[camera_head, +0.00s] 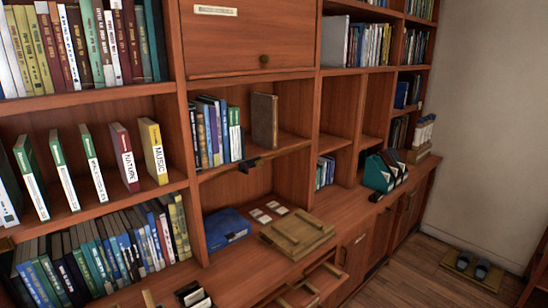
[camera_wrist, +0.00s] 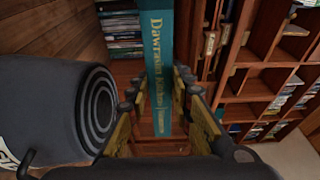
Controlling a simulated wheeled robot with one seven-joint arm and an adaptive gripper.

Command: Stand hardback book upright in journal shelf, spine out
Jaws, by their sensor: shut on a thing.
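In the wrist view my gripper (camera_wrist: 163,88) is shut on a teal hardback book (camera_wrist: 157,35). Its gold-lettered spine faces the camera, and the fingers hold it from both sides. The gripper and this book do not show in the head view. The head view shows a wooden bookcase; no label there marks which bay is the journal shelf. One middle bay (camera_head: 266,162) holds a few upright books at its left and a brown book (camera_head: 264,120) standing apart, with bare board between. The left bay (camera_head: 84,205) has spaced upright volumes, including ones marked NATURE and MUSIC.
A teal file holder (camera_head: 379,173) stands farther right. Empty cubbies lie right of the brown book.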

